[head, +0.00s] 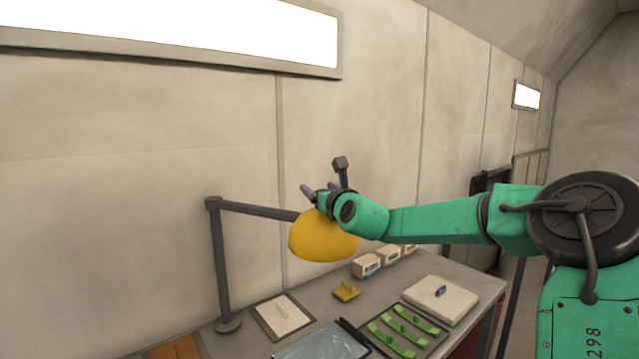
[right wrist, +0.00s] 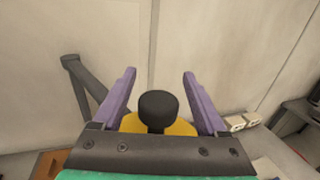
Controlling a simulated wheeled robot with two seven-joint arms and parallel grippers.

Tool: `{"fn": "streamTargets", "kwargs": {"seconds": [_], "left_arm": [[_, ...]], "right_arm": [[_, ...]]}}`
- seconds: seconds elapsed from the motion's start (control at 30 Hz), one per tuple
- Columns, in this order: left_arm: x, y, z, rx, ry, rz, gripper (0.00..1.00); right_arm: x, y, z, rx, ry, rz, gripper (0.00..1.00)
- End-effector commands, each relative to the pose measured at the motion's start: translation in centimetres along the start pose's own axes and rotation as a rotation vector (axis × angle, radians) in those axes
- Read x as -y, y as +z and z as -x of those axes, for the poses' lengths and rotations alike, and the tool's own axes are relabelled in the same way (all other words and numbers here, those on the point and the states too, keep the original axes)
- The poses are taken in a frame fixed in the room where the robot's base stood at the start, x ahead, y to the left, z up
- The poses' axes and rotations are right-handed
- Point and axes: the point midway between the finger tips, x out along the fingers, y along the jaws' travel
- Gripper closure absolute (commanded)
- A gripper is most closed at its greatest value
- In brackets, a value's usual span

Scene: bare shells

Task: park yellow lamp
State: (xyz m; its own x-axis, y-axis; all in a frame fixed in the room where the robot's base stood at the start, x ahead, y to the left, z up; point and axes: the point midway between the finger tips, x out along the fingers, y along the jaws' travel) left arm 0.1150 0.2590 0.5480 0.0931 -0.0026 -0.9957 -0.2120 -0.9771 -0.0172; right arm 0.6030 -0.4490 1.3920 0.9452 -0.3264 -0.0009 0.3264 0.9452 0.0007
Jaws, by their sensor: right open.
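The yellow lamp (head: 322,240) has a dome shade hanging from a dark jointed arm (head: 258,211) on an upright post (head: 222,265) with a round foot on the table. My right gripper (head: 320,189) is at the top of the shade and partly hides it. In the right wrist view its two purple fingers (right wrist: 160,76) are spread apart. A dark round knob (right wrist: 158,106) shows between them, in front of the yellow shade (right wrist: 180,128). My left gripper is not in view.
The table (head: 245,338) holds a white pad (head: 283,315), a yellow piece (head: 346,291), small boxes (head: 366,266), a green-barred tray (head: 427,342) and a pale block (head: 455,300) with a blue item. A wall stands close behind the lamp.

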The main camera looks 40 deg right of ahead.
Motion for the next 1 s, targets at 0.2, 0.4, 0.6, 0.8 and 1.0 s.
{"fn": "streamTargets", "kwargs": {"seconds": [0.2, 0.4, 0.6, 0.8, 1.0], "left_arm": [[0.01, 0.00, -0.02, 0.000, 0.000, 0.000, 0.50], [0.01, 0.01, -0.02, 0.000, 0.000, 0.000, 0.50], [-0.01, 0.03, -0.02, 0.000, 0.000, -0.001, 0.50], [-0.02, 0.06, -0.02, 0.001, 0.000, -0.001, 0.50], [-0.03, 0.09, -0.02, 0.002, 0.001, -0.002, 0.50]], "right_arm": [[-0.01, -0.07, -0.12, 0.000, 0.000, 0.000, 0.25], [-0.01, -0.06, -0.10, 0.000, 0.000, 0.000, 0.94], [-0.01, -0.07, -0.08, 0.000, 0.000, 0.000, 1.00], [-0.02, -0.07, -0.08, 0.000, 0.000, 0.000, 1.00], [-0.02, -0.07, -0.08, 0.000, 0.001, 0.000, 1.00]]}}
